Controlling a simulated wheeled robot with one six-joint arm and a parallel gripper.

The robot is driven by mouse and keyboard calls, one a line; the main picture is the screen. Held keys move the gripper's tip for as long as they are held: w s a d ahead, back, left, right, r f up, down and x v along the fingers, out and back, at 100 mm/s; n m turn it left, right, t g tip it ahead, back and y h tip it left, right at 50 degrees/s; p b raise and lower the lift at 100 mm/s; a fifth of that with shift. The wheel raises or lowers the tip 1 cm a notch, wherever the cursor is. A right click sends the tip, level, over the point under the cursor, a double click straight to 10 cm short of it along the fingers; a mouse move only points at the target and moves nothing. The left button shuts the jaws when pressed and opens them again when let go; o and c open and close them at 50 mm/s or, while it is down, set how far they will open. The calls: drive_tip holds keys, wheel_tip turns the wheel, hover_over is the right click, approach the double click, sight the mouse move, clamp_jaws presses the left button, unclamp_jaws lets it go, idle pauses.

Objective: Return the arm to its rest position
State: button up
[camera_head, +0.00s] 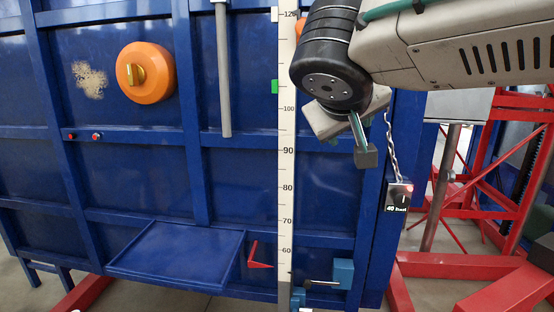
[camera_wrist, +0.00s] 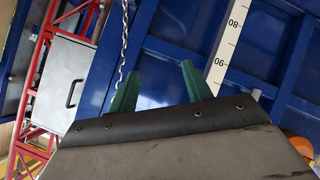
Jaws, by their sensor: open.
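My gripper (camera_head: 361,140) hangs from my wrist at the upper right in the head view, in front of the blue cage wall and just right of the white measuring scale (camera_head: 287,160). In the wrist view my gripper's two green fingers (camera_wrist: 157,85) stand apart with nothing between them. The blue cage wall (camera_wrist: 160,45) lies behind them. In the head view my arm comes in from the right edge and covers the upper right part of the wall.
A small box marked 40 (camera_head: 398,196) hangs on a chain right of my gripper. An orange rotary switch (camera_head: 146,73), two small buttons (camera_head: 96,136) and a blue fold-out shelf (camera_head: 178,252) are on the wall. Red steel framework (camera_head: 470,268) stands at the right.

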drive_tip(key=s+d+f+m+g+y, duration=0.1)
drive_tip(key=s+d+f+g+y, duration=0.1)
drive_tip(key=s+d+f+g, duration=0.2)
drive_tip(key=s+d+f+m+g+y, duration=0.2)
drive_tip(key=s+d+f+g, duration=0.3)
drive_tip(key=s+d+f, duration=0.5)
drive_tip(key=s+f, duration=0.6)
drive_tip(key=s, duration=0.1)
drive_tip(key=shift+s+d, duration=0.25)
drive_tip(key=shift+s, duration=0.15)
